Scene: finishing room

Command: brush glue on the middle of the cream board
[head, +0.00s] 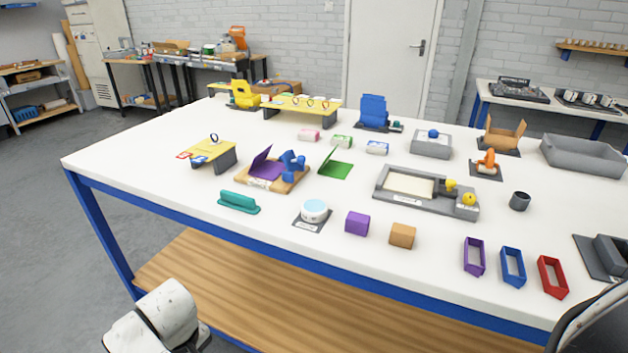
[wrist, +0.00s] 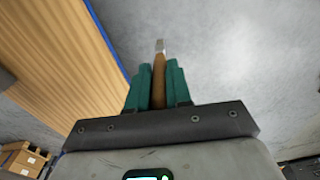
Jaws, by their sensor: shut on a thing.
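The cream board (head: 408,184) lies flat in a grey fixture (head: 384,203) on the right half of the white table in the head view. Yellow knobs (head: 468,199) stand at the fixture's right end. A round white tub with a pale blue top (head: 314,209) stands on a dark labelled mat near the front edge; I cannot tell what it holds. In the wrist view, my gripper (wrist: 158,72) has teal fingers shut on a slim brush (wrist: 159,82) with a brown handle and a pale tip. My gripper is not in the head view. The wrist view shows floor, off the tabletop.
Near the front stand a teal holder (head: 239,202), a purple block (head: 357,223), a brown block (head: 402,235) and several open coloured frames (head: 512,266). A dark cup (head: 520,200) stands right of the fixture. A wooden lower shelf (head: 270,285) lies under the tabletop.

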